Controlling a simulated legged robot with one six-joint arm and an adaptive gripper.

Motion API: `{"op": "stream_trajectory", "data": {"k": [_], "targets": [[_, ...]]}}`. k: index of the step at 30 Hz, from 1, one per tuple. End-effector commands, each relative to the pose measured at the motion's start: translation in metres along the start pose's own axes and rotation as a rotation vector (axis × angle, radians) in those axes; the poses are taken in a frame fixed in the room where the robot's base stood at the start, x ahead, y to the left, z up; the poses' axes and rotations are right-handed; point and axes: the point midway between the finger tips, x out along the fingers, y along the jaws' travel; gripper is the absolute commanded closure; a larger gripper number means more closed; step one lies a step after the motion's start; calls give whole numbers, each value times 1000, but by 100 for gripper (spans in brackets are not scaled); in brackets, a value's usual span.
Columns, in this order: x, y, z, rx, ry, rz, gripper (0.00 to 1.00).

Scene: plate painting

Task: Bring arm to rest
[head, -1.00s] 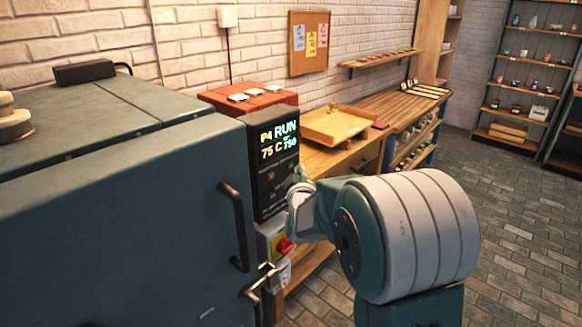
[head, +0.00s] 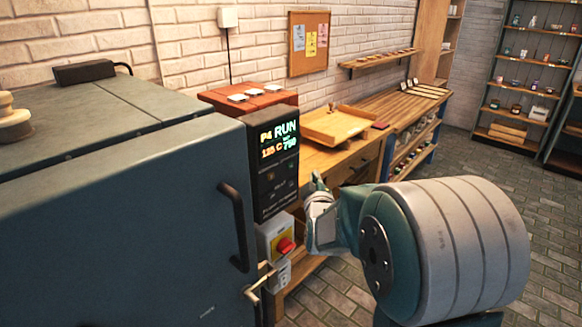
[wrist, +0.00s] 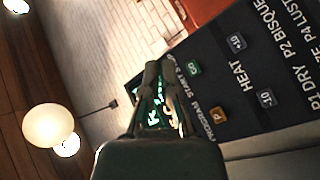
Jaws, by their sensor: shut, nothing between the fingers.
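My arm reaches in from the lower right of the head view, and my gripper (head: 318,183) is at its far end, just right of the kiln's control panel (head: 275,172). In the wrist view my gripper (wrist: 165,75) has its two fingers together with nothing held. The panel also shows in the wrist view (wrist: 262,95), with buttons marked HEAT, GO and P. The fingertips appear apart from the panel and cover part of its lit display. In the head view the display reads P4 RUN, 125 C and what looks like 790.
The large grey-blue kiln (head: 120,230) fills the left, with a black door handle (head: 235,228) and a red switch (head: 286,246). A wooden workbench (head: 400,108) with a wooden tray (head: 335,125) stands behind. The tiled floor (head: 540,240) at right is open.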

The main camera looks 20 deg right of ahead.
Motion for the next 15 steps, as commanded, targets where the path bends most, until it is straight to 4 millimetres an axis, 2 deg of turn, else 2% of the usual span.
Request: {"op": "stream_trajectory", "data": {"k": [11, 15], "targets": [[-2, 1, -3, 10, -3, -11, 100], [-19, 2, -17, 90, -38, -104, 100]]}}
